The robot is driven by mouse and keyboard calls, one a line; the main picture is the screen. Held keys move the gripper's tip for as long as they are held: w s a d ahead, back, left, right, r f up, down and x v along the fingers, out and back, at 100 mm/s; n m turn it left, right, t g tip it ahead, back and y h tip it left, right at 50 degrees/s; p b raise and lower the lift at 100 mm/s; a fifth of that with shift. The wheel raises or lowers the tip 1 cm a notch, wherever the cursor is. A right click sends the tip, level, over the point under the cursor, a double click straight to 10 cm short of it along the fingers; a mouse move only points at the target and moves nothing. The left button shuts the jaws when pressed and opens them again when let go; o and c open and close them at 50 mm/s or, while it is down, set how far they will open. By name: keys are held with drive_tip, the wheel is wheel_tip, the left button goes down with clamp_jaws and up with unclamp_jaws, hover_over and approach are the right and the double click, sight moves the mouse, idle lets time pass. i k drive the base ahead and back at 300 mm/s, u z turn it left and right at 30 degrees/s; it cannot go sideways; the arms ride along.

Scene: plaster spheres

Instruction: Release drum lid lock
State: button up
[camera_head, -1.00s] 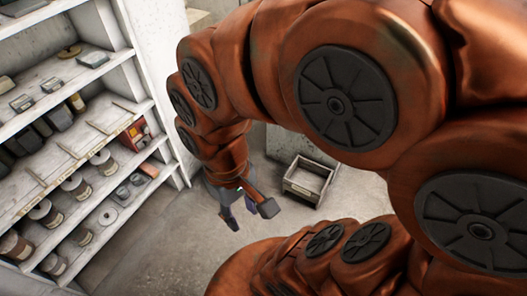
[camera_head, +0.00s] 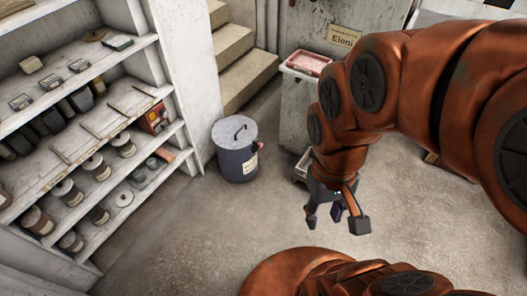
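A dark grey drum (camera_head: 238,160) stands upright on the floor, just right of the shelving. Its grey lid (camera_head: 234,131) with a dark handle is on top. A pale label and a small reddish part, possibly the lock (camera_head: 261,145), show on its right side; the part is too small to make out. My gripper (camera_head: 324,222) hangs to the right of the drum and nearer to me, well apart from it. Its dark fingers point down and look spread, with nothing seen between them.
White shelves (camera_head: 84,140) with spools and boxes fill the left. Concrete steps (camera_head: 243,62) rise behind the drum. A cabinet (camera_head: 299,112) with a pink tray (camera_head: 309,62) stands behind my arm. A crate (camera_head: 301,166) is partly hidden by my arm. Floor in front of the drum is clear.

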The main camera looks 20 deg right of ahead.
sight(256, 141)
drive_tip(key=z, duration=0.1)
drive_tip(key=i, duration=0.4)
drive_tip(key=u, duration=0.05)
drive_tip(key=k, duration=0.55)
drive_tip(key=u, duration=0.6)
drive_tip(key=i, duration=1.3)
drive_tip(key=z, duration=0.2)
